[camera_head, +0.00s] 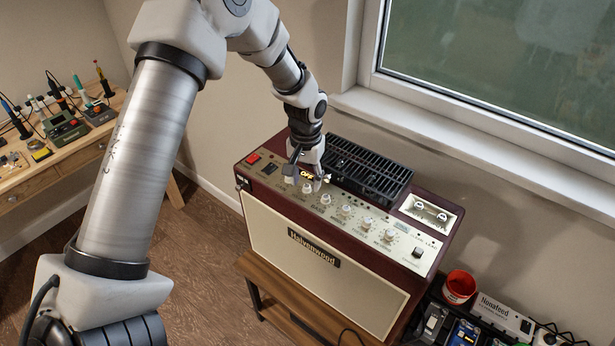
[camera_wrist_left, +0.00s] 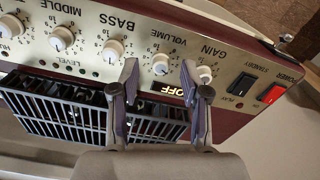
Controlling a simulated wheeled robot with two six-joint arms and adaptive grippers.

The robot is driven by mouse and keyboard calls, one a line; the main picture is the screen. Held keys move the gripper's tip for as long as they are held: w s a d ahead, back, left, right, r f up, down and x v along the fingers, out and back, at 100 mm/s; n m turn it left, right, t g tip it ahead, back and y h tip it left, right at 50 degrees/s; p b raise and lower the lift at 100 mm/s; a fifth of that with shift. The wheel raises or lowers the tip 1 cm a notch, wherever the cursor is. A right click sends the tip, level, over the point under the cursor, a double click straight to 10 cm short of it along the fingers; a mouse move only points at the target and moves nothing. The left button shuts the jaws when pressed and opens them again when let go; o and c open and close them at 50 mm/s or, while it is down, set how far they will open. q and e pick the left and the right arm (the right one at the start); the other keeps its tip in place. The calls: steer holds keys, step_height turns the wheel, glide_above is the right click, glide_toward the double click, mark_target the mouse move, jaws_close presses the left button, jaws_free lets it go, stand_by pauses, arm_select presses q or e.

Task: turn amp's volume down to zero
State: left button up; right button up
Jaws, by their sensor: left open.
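The maroon and cream amp (camera_head: 325,275) stands on a wooden stand, with a row of white knobs on its top panel. My left gripper (camera_head: 305,180) is over the panel's left part, pointing down, with its jaws open. In the left wrist view the panel appears upside down. The volume knob (camera_wrist_left: 160,64) lies between the two fingertips of my left gripper (camera_wrist_left: 159,72) in that view, with a gap on each side. Whether the fingers are down at knob height is hard to tell. The gain knob (camera_wrist_left: 204,74) is partly hidden by one finger. My right gripper is not in view.
The bass knob (camera_wrist_left: 113,48) is beside the volume knob. A lit OFF display (camera_wrist_left: 178,90) and a black grille (camera_head: 368,168) lie behind the knobs. A red power switch (camera_wrist_left: 271,94) is at the panel's end. A window sill (camera_head: 450,140) runs behind the amp.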

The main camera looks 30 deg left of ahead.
mark_target(307, 184)
arm_select(q)
steer(key=shift+w+a+f, duration=0.15)
steer(key=shift+w+f, duration=0.15)
steer(key=shift+f, duration=0.3)
steer(key=shift+w+a+f, duration=0.15)
steer(key=shift+w+f, duration=0.1)
steer(key=shift+f, duration=0.35)
steer(key=shift+w+f, duration=0.1)
steer(key=shift+w, duration=0.05)
steer(key=shift+d, duration=0.1)
steer(key=shift+s+d+r, duration=0.1)
steer(key=shift+s+r, duration=0.15)
steer(key=shift+s, duration=0.05)
steer(key=c, duration=0.3)
steer(key=shift+s, duration=0.1)
jaws_close()
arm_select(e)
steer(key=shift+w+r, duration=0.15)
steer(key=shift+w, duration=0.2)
arm_select(q)
steer(key=shift+n, duration=0.3)
